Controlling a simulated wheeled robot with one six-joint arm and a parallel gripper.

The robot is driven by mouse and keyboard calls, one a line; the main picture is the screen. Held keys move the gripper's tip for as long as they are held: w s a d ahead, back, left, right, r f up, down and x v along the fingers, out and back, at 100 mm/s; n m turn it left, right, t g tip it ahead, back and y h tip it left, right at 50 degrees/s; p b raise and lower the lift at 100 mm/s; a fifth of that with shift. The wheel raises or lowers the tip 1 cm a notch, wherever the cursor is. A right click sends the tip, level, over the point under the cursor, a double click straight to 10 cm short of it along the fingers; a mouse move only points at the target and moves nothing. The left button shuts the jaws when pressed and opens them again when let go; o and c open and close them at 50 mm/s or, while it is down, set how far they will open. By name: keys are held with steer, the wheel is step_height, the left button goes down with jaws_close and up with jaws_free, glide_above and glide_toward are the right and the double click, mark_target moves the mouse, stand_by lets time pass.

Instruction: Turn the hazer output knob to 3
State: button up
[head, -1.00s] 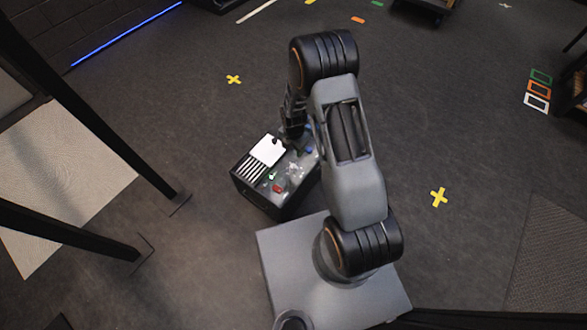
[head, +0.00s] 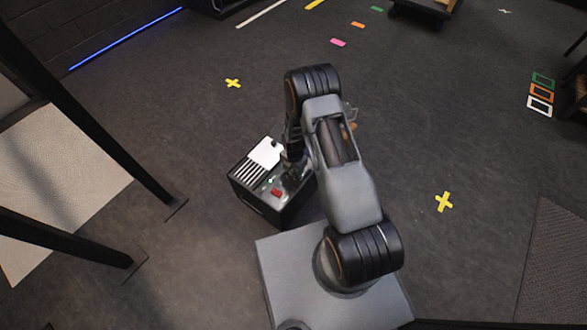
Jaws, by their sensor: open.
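A black control box (head: 262,205) stands on the floor in front of my base. Its top panel carries a white card (head: 264,152), a striped black and white area (head: 250,172), a red button (head: 276,192) and small green marks. My gripper (head: 291,172) is over the right part of the panel, pointing down, and open. Its fingertips are small and dark, so I cannot tell whether they touch anything. The hazer output knob cannot be made out; my gripper and arm cover part of the panel.
Black frame legs (head: 150,185) stand to the left beside a pale panel (head: 60,190). The floor around the box's far side is clear.

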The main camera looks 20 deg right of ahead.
steer(key=c, duration=0.9)
